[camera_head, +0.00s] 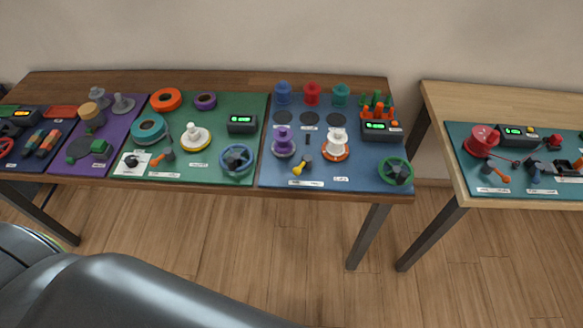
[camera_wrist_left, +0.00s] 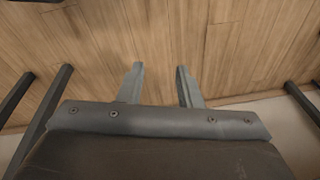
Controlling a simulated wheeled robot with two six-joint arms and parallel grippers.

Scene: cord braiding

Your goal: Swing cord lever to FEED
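Several small levers stand on the mats, and their labels are too small to read, so I cannot tell which is the cord lever. One with an orange handle (camera_head: 497,176) is on the teal mat (camera_head: 520,187) of the right table, below a red spool (camera_head: 481,140). One with a yellow handle (camera_head: 299,169) is on the blue mat (camera_head: 349,183). One with an orange-red tip (camera_head: 160,157) is on the green mat (camera_head: 219,170). My left gripper (camera_wrist_left: 160,68) is open and empty above the wood floor, touching nothing. My right gripper is in neither view.
The long dark table (camera_head: 225,83) and the lighter right table (camera_head: 437,97) stand apart with a gap between them. Handwheels, spools and display boxes crowd the mats. The wood floor (camera_head: 320,280) in front is clear.

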